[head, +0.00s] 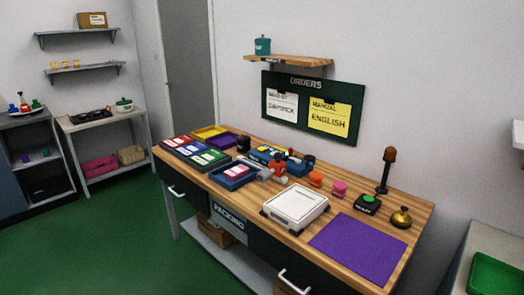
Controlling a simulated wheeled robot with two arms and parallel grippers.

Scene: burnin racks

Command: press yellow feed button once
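A blue device with small yellow parts (268,154) stands towards the back of the wooden workbench (330,185); I cannot tell if one of those parts is a button. A black box with a green button (367,203) stands near the right end of the bench. Neither of my grippers is in view.
A white flat box (295,207), a purple mat (358,248), a gold bell (401,217), and orange (316,179) and pink (339,188) pieces are on the bench. Coloured trays (209,158) fill its left end. Green floor (110,240) is clear at left.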

